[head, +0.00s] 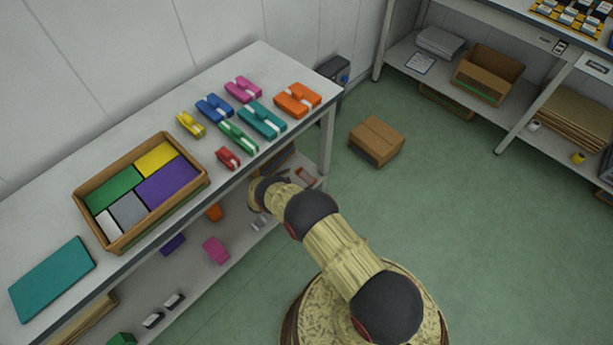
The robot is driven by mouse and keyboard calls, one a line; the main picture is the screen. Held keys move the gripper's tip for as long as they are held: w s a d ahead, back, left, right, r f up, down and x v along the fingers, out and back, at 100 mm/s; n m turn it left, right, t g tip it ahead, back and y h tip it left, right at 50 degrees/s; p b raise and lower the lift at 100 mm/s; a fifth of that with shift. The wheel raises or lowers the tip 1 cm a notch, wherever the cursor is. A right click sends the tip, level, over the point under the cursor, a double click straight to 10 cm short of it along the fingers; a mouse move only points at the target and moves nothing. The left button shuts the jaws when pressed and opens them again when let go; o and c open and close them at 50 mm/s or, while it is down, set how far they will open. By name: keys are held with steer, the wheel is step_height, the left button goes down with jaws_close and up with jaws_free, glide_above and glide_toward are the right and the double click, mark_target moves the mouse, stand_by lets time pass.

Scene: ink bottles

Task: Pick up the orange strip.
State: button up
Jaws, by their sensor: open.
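An orange piece (297,100) with a pale band across it lies at the right end of the white table's top, near the corner. It is the only orange thing on the top, and nothing touches it. I cannot tell its exact shape. A smaller orange block (214,212) lies on the table's lower shelf. My arm reaches from the lower middle of the view up to the table's front edge, below and left of the orange piece. The jaws of my gripper cannot be made out beyond the wrist.
Pink, teal, blue, green, yellow and red pieces sit left of the orange one, the teal piece (262,120) closest. A box (203,186) of coloured blocks and a teal slab (52,279) are farther left. A carton (377,140) stands on the floor.

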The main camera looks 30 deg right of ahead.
mark_target(304, 179)
steer(key=x, duration=0.4)
steer(key=shift+w+f, duration=0.1)
steer(key=shift+f, duration=0.05)
steer(key=shift+c, duration=1.2)
steer(key=c, duration=0.4)
steer(key=shift+c, duration=0.4)
